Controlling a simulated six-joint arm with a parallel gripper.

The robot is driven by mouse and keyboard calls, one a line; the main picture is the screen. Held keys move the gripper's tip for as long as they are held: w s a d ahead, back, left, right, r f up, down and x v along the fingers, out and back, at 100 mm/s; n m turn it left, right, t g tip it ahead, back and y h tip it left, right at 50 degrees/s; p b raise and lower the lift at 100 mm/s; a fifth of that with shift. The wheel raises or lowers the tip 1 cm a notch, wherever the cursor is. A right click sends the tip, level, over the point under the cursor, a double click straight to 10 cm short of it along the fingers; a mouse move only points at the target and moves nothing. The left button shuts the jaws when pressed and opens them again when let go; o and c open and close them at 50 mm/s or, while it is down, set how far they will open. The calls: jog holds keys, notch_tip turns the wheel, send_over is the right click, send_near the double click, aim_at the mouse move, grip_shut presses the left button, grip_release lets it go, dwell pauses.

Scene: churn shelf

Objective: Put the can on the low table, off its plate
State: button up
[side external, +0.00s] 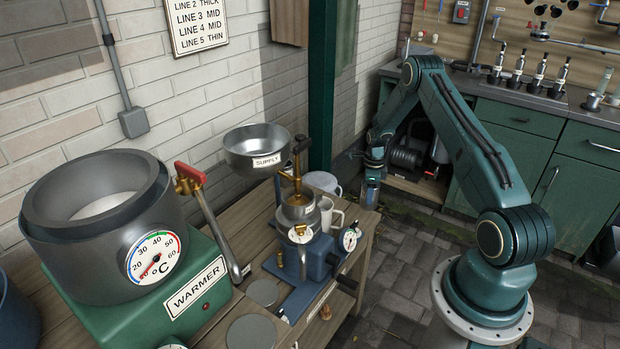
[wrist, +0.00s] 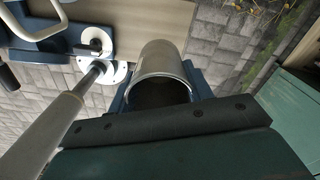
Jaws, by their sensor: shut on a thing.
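My gripper (side external: 371,174) is shut on a grey metal can, at the far end of the wooden table (side external: 235,318) in the side view. The can (wrist: 162,66) fills the middle of the wrist view, its round open mouth towards the camera and its inside dark. A blue finger shows on each side of it. In the wrist view the table top (wrist: 132,18) lies beyond and left of the can, with paving to the right. Round grey plates (side external: 251,332) lie bare on the near part of the table. I cannot tell the can's exact height.
A blue-based machine with a supply bowl (side external: 258,148), a dial and handles stands on the table near my gripper. The green warmer (side external: 190,290) is at left.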

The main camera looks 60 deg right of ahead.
jog(key=shift+f, duration=2.35)
jog(key=shift+f, duration=0.1)
jog(key=o, duration=1.1)
jog(key=shift+f, duration=0.1)
jog(key=shift+c, duration=0.2)
notch_tip(320, 180, up, 12)
jog(key=shift+r, duration=0.2)
jog(key=shift+r, duration=0.1)
